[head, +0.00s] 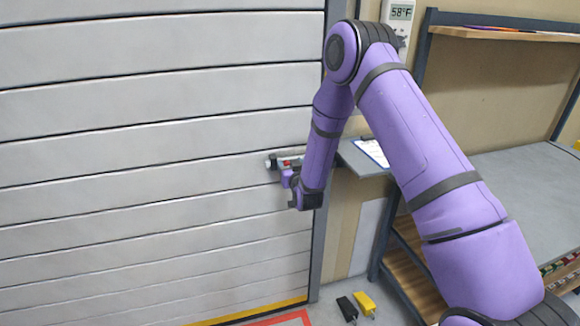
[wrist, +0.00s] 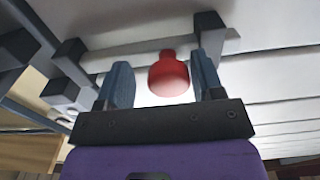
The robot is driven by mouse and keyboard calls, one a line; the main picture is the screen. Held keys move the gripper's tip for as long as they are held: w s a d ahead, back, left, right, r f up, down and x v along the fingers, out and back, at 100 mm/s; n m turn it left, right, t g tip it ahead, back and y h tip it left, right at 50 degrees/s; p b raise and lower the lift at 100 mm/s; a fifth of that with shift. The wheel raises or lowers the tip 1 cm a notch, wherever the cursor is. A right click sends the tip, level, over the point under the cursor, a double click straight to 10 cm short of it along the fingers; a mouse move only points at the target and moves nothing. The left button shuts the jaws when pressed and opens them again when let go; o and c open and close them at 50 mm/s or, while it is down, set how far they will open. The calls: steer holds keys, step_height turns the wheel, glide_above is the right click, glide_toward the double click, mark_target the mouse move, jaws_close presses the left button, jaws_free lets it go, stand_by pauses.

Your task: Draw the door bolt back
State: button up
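The door bolt (head: 271,163) is a short grey bar on the slatted door near its right edge. In the wrist view the bolt's pale rod (wrist: 132,58) runs between dark brackets, and its red knob (wrist: 168,76) sticks out toward my gripper (wrist: 163,72). My gripper is open, with one blue-grey finger on each side of the knob. Gaps show between the knob and both fingers. In the head view my gripper (head: 288,177) is at the bolt, and my arm covers the bolt's right part. How far the rod reaches into the frame is hidden there.
The slatted grey door (head: 130,150) fills the left. A clipboard (head: 373,152) lies on a small shelf right of the door. A workbench (head: 520,190) stands at the right. Black (head: 347,308) and yellow (head: 365,303) wedge-like objects lie on the floor.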

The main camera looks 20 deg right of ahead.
steer(key=s, duration=1.1)
steer(key=shift+w, duration=0.1)
